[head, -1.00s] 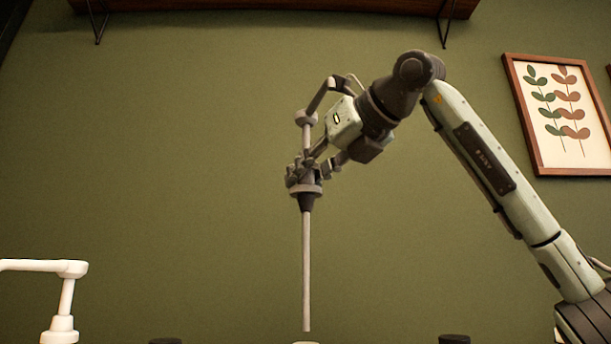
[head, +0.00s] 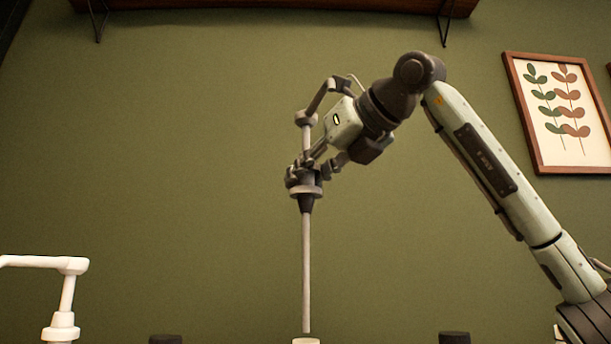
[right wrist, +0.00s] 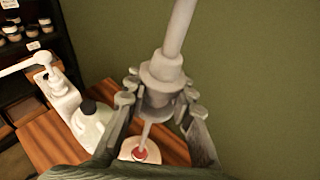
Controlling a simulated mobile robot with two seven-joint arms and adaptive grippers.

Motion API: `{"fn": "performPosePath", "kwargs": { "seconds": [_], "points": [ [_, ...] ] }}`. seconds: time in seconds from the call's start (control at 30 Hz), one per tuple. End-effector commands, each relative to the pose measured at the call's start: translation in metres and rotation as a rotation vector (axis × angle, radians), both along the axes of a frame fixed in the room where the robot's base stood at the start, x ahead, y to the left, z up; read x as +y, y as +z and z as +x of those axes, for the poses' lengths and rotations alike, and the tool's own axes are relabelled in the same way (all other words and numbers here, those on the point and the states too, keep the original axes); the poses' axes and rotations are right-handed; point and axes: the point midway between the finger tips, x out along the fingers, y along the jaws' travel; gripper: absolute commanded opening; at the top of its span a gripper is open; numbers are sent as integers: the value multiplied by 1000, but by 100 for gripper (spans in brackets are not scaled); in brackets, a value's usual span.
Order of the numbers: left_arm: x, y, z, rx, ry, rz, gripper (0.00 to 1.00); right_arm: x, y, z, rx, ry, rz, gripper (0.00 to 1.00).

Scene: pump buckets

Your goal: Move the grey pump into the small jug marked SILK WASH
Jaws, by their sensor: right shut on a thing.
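My right gripper (head: 304,174) is shut around the collar of the grey pump (head: 306,250), which hangs upright with its long tube pointing down. In the head view the tube's tip is just above a pale container neck (head: 306,341) at the bottom edge. In the right wrist view the gripper (right wrist: 158,100) holds the pump (right wrist: 163,72), and the tube runs down toward a pale container (right wrist: 127,149) with a red spot at its top. Whether the tip has entered cannot be told there. No SILK WASH marking is readable. My left gripper is not in view.
A white pump (head: 64,300) stands at the left. Dark caps (head: 165,340) (head: 454,338) flank the pale neck. The right wrist view shows a dark-capped white bottle (right wrist: 90,120) on a wooden surface (right wrist: 50,133) and a dark shelf with jars. Green wall lies behind.

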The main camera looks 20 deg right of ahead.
Motion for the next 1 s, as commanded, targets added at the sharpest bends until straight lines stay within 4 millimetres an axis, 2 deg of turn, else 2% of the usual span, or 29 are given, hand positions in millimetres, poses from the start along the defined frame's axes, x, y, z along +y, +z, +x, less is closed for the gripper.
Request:
{"fn": "performPosePath", "kwargs": {
  "seconds": [0.7, 1.0],
  "points": [
    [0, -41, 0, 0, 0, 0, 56, 0, -53, 0, -1, 0, 0, 0],
    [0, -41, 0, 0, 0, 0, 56, 0, -54, 0, -1, 0, 0, 0]
  ]
}}
